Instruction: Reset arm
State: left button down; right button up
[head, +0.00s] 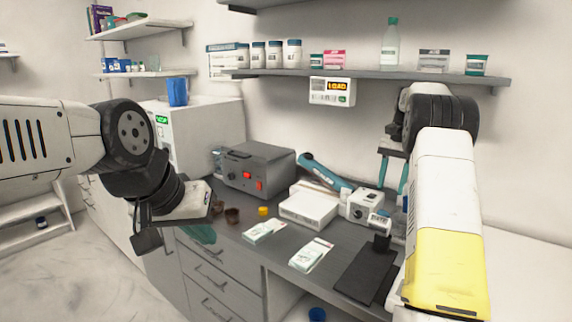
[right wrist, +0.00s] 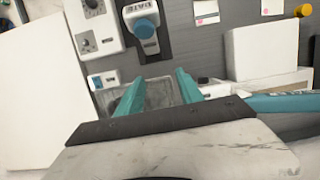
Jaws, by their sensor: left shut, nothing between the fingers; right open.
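My left gripper (head: 200,233) hangs at the end of the left arm, in front of the counter's left part. Its teal fingers are partly hidden by the wrist, and it is shut with nothing held. My right gripper (head: 393,172) points down above the right part of the counter, partly hidden by my forearm. In the right wrist view its two teal fingers (right wrist: 157,92) stand apart with nothing gripped between them. A grey tray-like thing shows beyond the fingertips, and I cannot tell its distance.
The counter (head: 232,222) holds a grey box with red switches (head: 257,168), a white box (head: 308,207), small cartons (head: 311,254), brown cups, a yellow cap and a black mat (head: 366,272). A wall shelf (head: 370,76) with bottles runs above. Floor at left is clear.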

jog(key=s+a+r+n+t, duration=0.2)
jog(key=s+a+r, duration=0.3)
jog(key=s+r, duration=0.15)
jog(key=s+a+r+n+t, duration=0.2)
jog(key=s+a+r, duration=0.25)
jog(key=s, duration=0.35)
jog(key=s+a+f+n+t, duration=0.2)
jog(key=s+a, duration=0.2)
jog(key=s, duration=0.5)
jog(key=s+a+f+n+t, duration=0.1)
jog(key=s+a+f+t, duration=0.1)
jog(key=s, duration=0.7)
jog(key=shift+a+f+n, duration=0.4)
jog(key=shift+a+f, duration=0.3)
jog(key=shift+a, duration=0.2)
